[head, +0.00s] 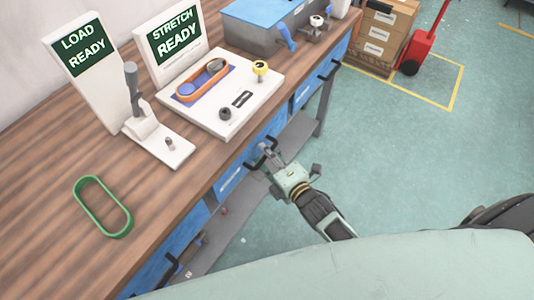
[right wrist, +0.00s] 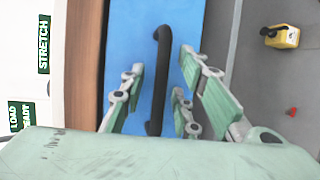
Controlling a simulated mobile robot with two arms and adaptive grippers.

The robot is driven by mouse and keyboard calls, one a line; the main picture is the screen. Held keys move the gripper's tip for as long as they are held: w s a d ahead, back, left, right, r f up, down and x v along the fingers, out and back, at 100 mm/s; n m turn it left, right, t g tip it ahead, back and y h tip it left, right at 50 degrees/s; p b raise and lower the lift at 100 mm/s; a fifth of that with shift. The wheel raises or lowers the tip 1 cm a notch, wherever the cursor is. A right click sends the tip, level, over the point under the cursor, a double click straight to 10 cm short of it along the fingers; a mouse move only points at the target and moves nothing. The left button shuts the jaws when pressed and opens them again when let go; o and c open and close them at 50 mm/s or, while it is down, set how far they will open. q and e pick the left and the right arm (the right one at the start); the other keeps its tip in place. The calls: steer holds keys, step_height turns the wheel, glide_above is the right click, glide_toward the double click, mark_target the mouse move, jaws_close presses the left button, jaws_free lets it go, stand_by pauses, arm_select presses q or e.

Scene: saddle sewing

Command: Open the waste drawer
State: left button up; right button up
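A row of blue drawers with black bar handles runs under the wooden workbench (head: 60,225). Their labels are too small to read, so I cannot tell which is the waste drawer. My right gripper (head: 267,155) is at the handle of a middle blue drawer (head: 231,178), which looks shut. In the right wrist view, the black handle (right wrist: 162,80) stands out from the blue drawer front (right wrist: 182,18). My right gripper (right wrist: 162,78) is open, with its fingers on both sides of the handle and gaps between. My left gripper is not in view.
The bench holds a green loop (head: 103,207), a lever stand (head: 160,140), a white fixture with an orange loop (head: 203,80) and a blue-grey box (head: 262,22). Cardboard boxes (head: 381,35) and a red cart (head: 417,52) stand beyond.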

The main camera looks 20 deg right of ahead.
jaws_close()
stand_by(0.3)
stand_by(0.4)
